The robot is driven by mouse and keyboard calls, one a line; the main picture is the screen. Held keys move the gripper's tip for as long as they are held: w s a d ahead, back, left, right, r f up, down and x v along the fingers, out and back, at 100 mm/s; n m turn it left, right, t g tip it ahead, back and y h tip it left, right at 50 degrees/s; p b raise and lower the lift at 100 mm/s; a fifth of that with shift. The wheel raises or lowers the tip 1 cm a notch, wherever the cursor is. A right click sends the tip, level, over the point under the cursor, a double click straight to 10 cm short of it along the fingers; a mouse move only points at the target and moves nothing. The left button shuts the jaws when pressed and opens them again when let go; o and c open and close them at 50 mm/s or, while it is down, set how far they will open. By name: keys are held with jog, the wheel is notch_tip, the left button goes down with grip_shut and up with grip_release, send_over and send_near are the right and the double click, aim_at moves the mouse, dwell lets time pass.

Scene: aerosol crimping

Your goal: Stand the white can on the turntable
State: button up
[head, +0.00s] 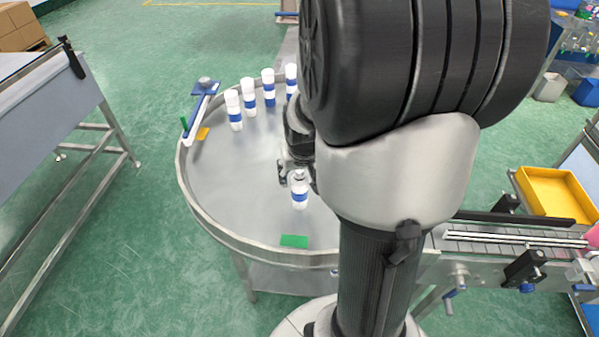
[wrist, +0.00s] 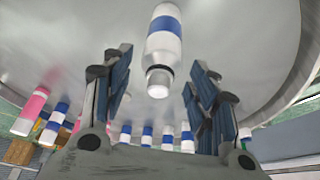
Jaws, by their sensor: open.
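The white can (head: 300,193) with a blue band stands upright on the front part of the round metal turntable (head: 225,185), as far as the head view shows. My gripper (head: 297,168) is just behind the can's top, partly hidden by my arm. In the wrist view, the can (wrist: 165,42) shows between and beyond the two fingers of my gripper (wrist: 160,72). The fingers are spread, with a visible gap on each side of the can. The turntable surface (wrist: 75,45) lies behind it.
Several similar white cans with blue bands (head: 249,97) stand at the turntable's back edge. Pink cans (wrist: 33,108) show in the wrist view. A blue-and-white guide bar (head: 198,118) is at the left rim, a green patch (head: 294,241) at the front. A conveyor (head: 510,240) is right.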

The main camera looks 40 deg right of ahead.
jog(key=shift+r, duration=0.5)
jog(key=p+v, duration=0.3)
jog(key=v, duration=0.8)
jog(key=shift+r+p, duration=0.2)
jog(key=shift+p, duration=0.1)
jog(key=shift+s+a, duration=0.1)
